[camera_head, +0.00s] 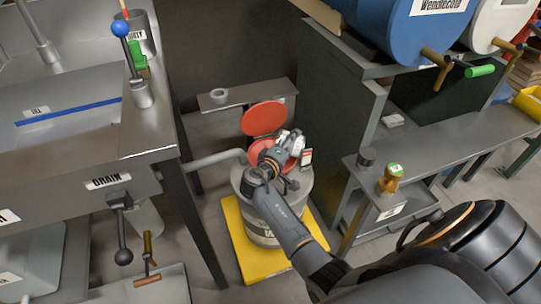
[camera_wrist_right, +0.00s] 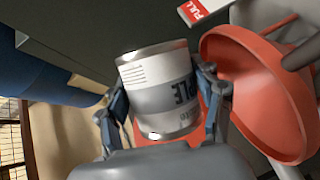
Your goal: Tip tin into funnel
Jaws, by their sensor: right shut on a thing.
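My right gripper (camera_head: 285,150) is over the drum (camera_head: 262,212) in the head view. It is shut on a small tin with a white and grey label. The tin (camera_wrist_right: 158,92) sits between both fingers in the wrist view, its lettering turned over; its contents do not show. The red funnel (camera_head: 258,149) on top of the drum is partly hidden by my gripper and arm. Its raised round red lid (camera_head: 264,118) stands behind; a large red dished round (camera_wrist_right: 260,95) shows right of the tin in the wrist view. My left gripper is not in view.
The drum stands on a yellow platform (camera_head: 240,260). A steel sink bench (camera_head: 140,140) marked DRAIN is at left. A grey cabinet (camera_head: 330,110) and a bench with a brass-coloured knobbed item (camera_head: 391,178) are at right. A low shelf (camera_head: 250,94) is behind the drum.

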